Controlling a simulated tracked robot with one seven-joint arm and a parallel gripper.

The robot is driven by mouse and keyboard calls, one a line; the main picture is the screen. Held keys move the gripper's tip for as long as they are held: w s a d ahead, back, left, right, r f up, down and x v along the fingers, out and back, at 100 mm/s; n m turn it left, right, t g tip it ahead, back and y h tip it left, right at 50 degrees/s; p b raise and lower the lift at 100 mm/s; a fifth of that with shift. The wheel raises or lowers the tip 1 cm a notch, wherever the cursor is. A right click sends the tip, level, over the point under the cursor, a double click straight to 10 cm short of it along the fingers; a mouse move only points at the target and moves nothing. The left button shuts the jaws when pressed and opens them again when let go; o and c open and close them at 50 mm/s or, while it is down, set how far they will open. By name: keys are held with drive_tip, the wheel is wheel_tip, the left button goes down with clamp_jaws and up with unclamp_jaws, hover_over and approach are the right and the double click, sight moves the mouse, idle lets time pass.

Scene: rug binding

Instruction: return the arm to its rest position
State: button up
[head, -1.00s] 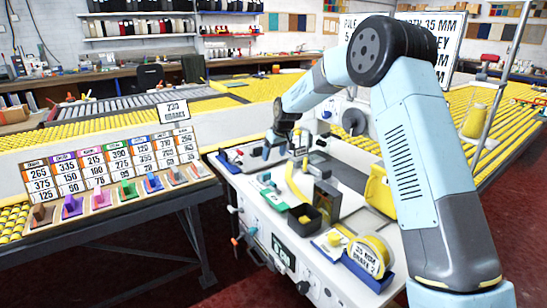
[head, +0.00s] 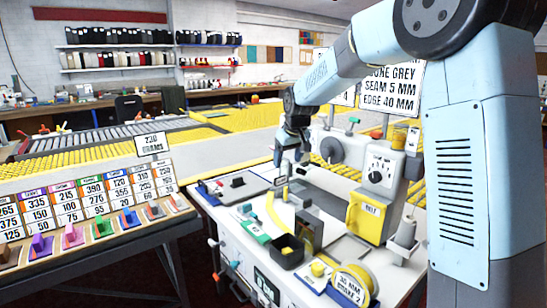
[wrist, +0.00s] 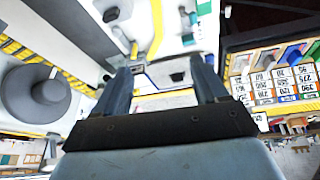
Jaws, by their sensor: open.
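My arm reaches from the right side of the head view, up and over to the white machine table (head: 225,228). My gripper (head: 290,160) points down above the back part of that table. In the wrist view my gripper (wrist: 170,78) shows two dark fingers set apart with nothing between them. A yellow strip (head: 276,215) lies on the table below it, near a small black open box (head: 286,250). The exact gap between the fingertips and the tabletop is hard to tell.
A sewing machine (head: 380,180) with a yellow part stands right of the gripper. A yellow tape roll (head: 352,282) is at the table's front. A number board (head: 85,205) with several coloured blocks stands on the left bench. Open floor shows between bench and table.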

drive_tip(key=s+d+r+m, duration=0.1)
drive_tip(key=s+d+r, duration=0.3)
drive_tip(key=s, duration=0.6)
drive_tip(key=s+d+r+m+t+h, duration=0.1)
drive_tip(key=s+d+m, duration=0.1)
drive_tip(key=s+d, duration=0.6)
drive_tip(key=s+d+r+m, duration=0.1)
drive_tip(key=s+d+r, duration=0.25)
drive_tip(key=s, duration=0.75)
drive_tip(key=s+d+f+m, duration=0.1)
drive_tip(key=s+d+f, duration=0.2)
drive_tip(key=s, duration=0.7)
drive_tip(key=shift+s+d+f+m+h, duration=0.2)
drive_tip(key=shift+f+m+h, duration=0.1)
drive_tip(key=shift+m, duration=0.1)
